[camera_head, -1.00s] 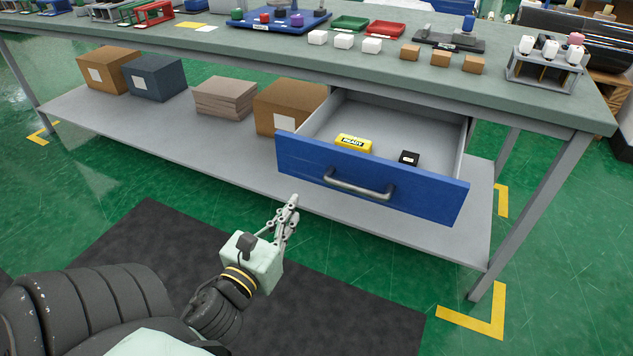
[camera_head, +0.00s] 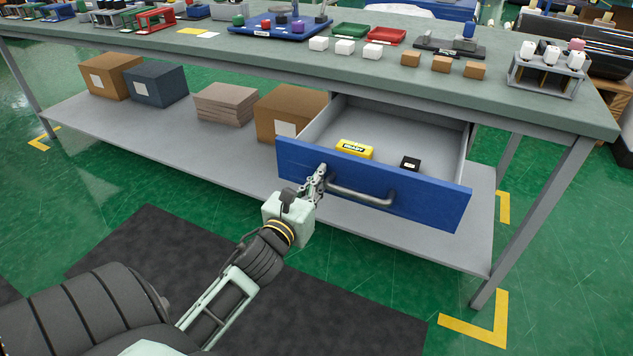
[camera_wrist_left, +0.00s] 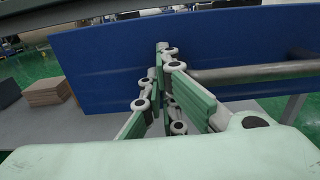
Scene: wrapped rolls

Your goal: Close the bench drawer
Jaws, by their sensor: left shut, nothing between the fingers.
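The bench drawer is pulled out, with a blue front (camera_head: 420,205) and a grey handle bar (camera_head: 358,194). A yellow box marked READY (camera_head: 354,149) and a small black box (camera_head: 410,163) lie inside it. My left gripper (camera_head: 321,171) is shut and empty, its fingertips at the left end of the handle, against or just before the drawer front. In the left wrist view the shut fingers (camera_wrist_left: 162,52) point at the blue front (camera_wrist_left: 110,65), left of the handle bar (camera_wrist_left: 255,73). Whether they touch cannot be told. My right gripper is not in view.
The bench top (camera_head: 480,95) holds trays, small white and brown blocks and a rack (camera_head: 545,72). Cartons (camera_head: 284,110) and a paper stack (camera_head: 226,103) stand on the lower shelf (camera_head: 150,125). A bench leg (camera_head: 530,220) stands right of the drawer. The floor before the drawer is open.

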